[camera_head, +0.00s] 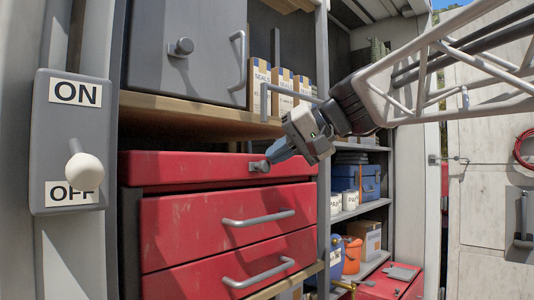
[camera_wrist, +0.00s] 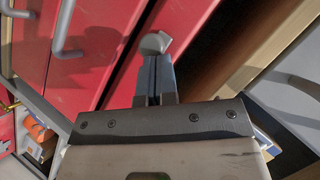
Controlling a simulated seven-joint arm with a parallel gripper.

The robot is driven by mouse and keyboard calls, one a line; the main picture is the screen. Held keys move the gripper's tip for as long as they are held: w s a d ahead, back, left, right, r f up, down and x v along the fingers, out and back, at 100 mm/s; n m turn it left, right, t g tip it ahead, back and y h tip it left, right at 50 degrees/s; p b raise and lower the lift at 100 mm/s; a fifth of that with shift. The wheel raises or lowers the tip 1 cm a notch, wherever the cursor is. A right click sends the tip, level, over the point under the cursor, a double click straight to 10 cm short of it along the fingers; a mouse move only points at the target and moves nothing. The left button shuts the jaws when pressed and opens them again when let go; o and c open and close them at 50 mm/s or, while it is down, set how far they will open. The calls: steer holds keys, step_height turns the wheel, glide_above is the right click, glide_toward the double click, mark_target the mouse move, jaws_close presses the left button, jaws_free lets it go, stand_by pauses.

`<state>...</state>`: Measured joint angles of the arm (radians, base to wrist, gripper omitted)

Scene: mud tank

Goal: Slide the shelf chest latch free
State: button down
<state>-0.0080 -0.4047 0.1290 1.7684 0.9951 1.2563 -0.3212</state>
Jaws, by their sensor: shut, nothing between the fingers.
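The red chest (camera_head: 190,168) stands on the shelf, with a lid strip on top and drawers below. Its small grey latch (camera_head: 258,166) sits on the lid's front face near the right end. My gripper (camera_head: 270,157) comes in from the right, with its fingertips right beside the latch. In the wrist view the closed fingers (camera_wrist: 154,62) point at the light grey latch knob (camera_wrist: 155,42), against the red chest front (camera_wrist: 110,40). The fingers are shut with nothing between them. The tips look very close to the knob; whether they touch it I cannot tell.
A grey cabinet (camera_head: 195,70) with a knob and handle stands on the wooden shelf (camera_head: 190,115) above the chest. Drawer handles (camera_head: 258,218) stick out below. A grey post (camera_head: 323,190) stands close on the right. An ON/OFF switch (camera_head: 85,165) is at far left.

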stand_by(0.4)
steer(key=w+r+v, duration=0.1)
steer(key=w+v, duration=0.1)
steer(key=v, duration=1.1)
steer(key=shift+w, duration=0.15)
steer(key=shift+d, duration=0.1)
stand_by(0.7)
steer(key=s+d+f+h, duration=0.1)
steer(key=s+f+h, duration=0.2)
steer(key=f, duration=1.4)
steer(key=s+d+f+m+g+h, duration=0.1)
steer(key=s+f+h, duration=0.3)
steer(key=s+f, duration=0.5)
steer(key=s+d+f+m+g+h, duration=0.1)
steer(key=s+f+h, duration=0.3)
steer(key=f, duration=2.2)
steer(key=s+d, duration=0.1)
steer(key=s, duration=0.1)
steer(key=shift+s+d, duration=0.2)
steer(key=shift+s, duration=0.1)
